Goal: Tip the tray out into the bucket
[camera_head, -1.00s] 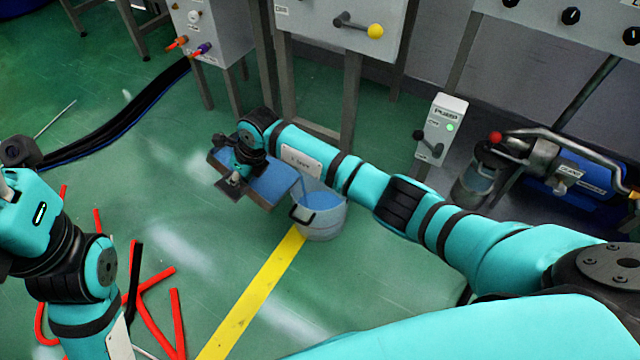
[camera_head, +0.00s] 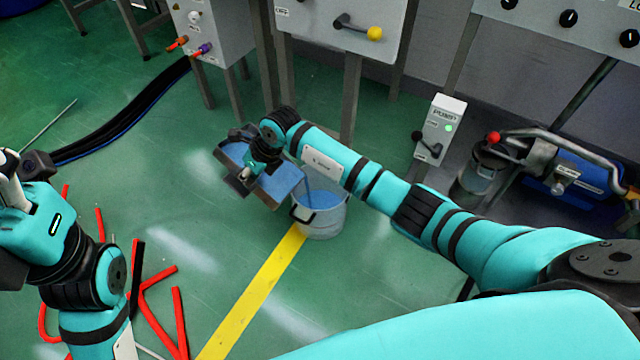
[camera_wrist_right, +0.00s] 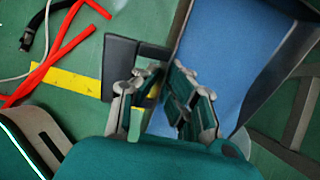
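The tray (camera_head: 288,195), grey-brown outside and blue inside, hangs tilted above the floor with its low end over the bucket (camera_head: 322,222). A thin blue stream runs from that end into the pale grey bucket, which stands upright and holds blue liquid. My right gripper (camera_head: 243,178) is shut on the tray at its near side. In the right wrist view, the fingers (camera_wrist_right: 160,92) sit at a dark handle beside the tray's wall (camera_wrist_right: 181,22), and its inside is blue. My left gripper (camera_head: 12,182) is at the left edge, away from the tray; its fingertips are unclear.
Red tubes (camera_head: 150,300) lie on the green floor at lower left, and black hoses (camera_head: 125,125) at upper left. A yellow floor line (camera_head: 262,283) leads toward the bucket. A pump switch box (camera_head: 440,130) and a blue pump (camera_head: 565,180) stand at right. Cabinets on legs line the back.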

